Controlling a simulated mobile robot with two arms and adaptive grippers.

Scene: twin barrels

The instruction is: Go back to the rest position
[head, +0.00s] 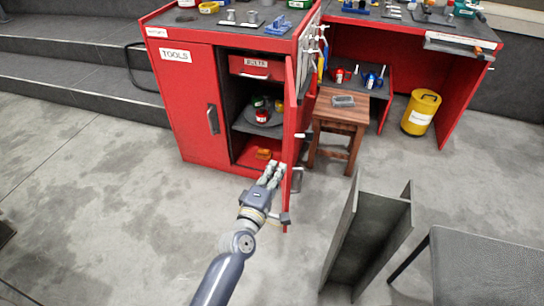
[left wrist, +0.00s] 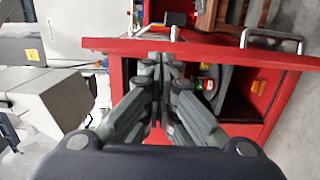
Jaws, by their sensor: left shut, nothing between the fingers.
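My left gripper (head: 272,174) is shut and empty. In the head view it reaches up from the bottom to the lower part of the open red cabinet door (head: 291,132), in front of the cabinet opening. In the left wrist view the closed fingers (left wrist: 165,72) point at the red door edge (left wrist: 215,52), which crosses the picture close beyond them. I cannot tell whether they touch it. My right gripper is not in view.
The red tool cabinet (head: 188,100) holds several small items on its shelves. A wooden stool (head: 342,118) and a yellow bin (head: 421,111) stand to the right. A grey steel beam (head: 368,232) and a dark table (head: 485,262) are at the lower right. The floor at left (head: 90,200) is clear.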

